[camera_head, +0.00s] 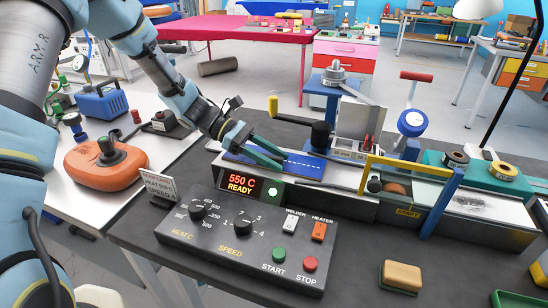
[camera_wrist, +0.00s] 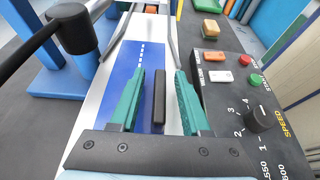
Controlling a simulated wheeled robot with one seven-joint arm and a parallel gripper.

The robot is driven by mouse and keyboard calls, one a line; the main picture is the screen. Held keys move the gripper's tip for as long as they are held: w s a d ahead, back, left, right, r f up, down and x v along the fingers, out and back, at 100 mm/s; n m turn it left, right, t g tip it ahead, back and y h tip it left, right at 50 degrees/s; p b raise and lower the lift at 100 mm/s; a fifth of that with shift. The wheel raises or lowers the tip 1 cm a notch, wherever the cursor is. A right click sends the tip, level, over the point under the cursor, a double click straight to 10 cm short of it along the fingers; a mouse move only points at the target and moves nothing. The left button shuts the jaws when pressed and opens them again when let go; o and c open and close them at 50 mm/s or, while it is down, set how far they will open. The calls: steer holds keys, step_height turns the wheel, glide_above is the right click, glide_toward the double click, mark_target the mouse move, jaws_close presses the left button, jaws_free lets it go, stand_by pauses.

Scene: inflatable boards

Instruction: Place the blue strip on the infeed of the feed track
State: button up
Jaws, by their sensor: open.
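The blue strip (camera_head: 306,167) lies flat along the left end of the feed track (camera_head: 335,205). White dashes run along it. In the wrist view the strip (camera_wrist: 123,68) lies on the pale track bed, between the guide rails. My gripper (camera_head: 268,154) is over the strip's near end, its green fingers pointing down at the track. In the wrist view my gripper (camera_wrist: 159,72) is open, its fingers apart. A dark narrow bar (camera_wrist: 160,98) shows between them; I cannot tell what it belongs to. Whether the fingertips touch the strip is unclear.
The control box (camera_head: 245,238) with knobs and buttons stands in front of the track, beside a display reading 550 C READY (camera_head: 247,187). A yellow-handled frame (camera_head: 415,168) crosses the track to the right. A tan block (camera_head: 401,276) lies on the dark bench.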

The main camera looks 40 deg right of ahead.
steer(key=b+v, duration=0.3)
steer(key=v, duration=0.9)
steer(key=shift+r, duration=0.15)
